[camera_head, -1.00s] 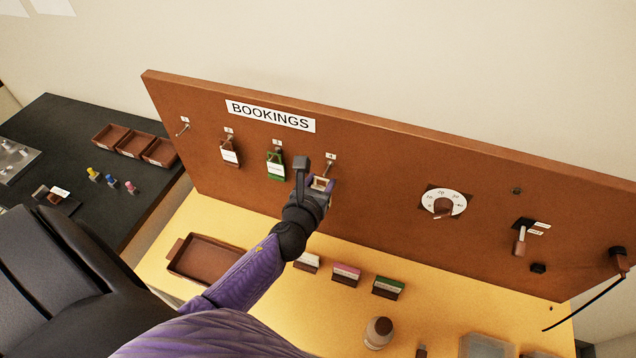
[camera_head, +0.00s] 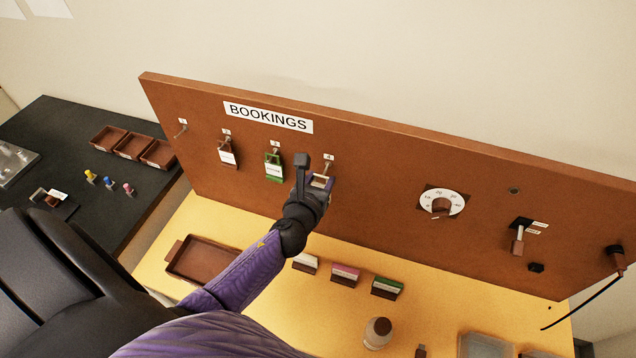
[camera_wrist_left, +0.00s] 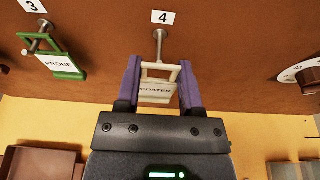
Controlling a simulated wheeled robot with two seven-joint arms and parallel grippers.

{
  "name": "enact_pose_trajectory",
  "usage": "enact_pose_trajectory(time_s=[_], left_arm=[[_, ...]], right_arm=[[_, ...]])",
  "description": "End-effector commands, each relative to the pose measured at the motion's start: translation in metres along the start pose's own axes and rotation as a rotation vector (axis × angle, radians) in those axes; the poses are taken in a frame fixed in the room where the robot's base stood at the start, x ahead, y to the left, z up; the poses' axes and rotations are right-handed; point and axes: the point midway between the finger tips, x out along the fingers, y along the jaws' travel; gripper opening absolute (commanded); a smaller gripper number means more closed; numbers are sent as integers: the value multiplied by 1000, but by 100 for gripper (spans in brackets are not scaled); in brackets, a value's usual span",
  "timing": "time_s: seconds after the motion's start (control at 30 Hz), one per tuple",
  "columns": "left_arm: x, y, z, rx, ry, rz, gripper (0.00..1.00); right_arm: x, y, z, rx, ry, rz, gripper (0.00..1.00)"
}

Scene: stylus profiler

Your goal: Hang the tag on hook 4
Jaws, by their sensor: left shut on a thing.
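My left gripper (camera_wrist_left: 160,88) is shut on a cream-framed tag (camera_wrist_left: 156,91) reading "COATER", held between its two purple fingers. In the left wrist view the tag's top bar is at the lower end of hook 4 (camera_wrist_left: 159,46), under the label "4"; I cannot tell whether the bar is over the hook. In the head view my left gripper (camera_head: 317,180) is in front of the brown board, just below hook 4 (camera_head: 327,167), and hides most of the tag. A green "PROBE" tag (camera_wrist_left: 57,64) hangs on hook 3 at the left. My right gripper is not in view.
A brown tray (camera_head: 205,260) and several coloured card holders stand on the yellow table below.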

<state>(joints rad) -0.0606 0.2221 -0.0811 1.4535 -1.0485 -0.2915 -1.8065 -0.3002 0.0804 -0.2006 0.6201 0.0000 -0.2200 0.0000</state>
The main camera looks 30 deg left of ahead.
Motion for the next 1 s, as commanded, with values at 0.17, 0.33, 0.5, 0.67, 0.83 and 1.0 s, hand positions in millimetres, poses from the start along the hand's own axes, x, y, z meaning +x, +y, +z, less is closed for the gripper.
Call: enact_pose_trajectory(time_s=[0.17, 0.33, 0.5, 0.67, 0.83, 1.0], left_arm=[[10, 0, 3, 1, -1, 1, 0], [19, 0, 5, 1, -1, 0, 0], [27, 0, 8, 0, -1, 1, 0], [30, 0, 9, 0, 0, 1, 0], [29, 0, 8, 0, 0, 1, 0], [30, 0, 6, 0, 0, 1, 0]], right_arm=[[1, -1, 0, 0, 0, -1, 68], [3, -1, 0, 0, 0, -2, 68], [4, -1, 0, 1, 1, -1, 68], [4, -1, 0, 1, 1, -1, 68], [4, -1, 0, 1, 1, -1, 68], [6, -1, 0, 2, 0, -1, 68]])
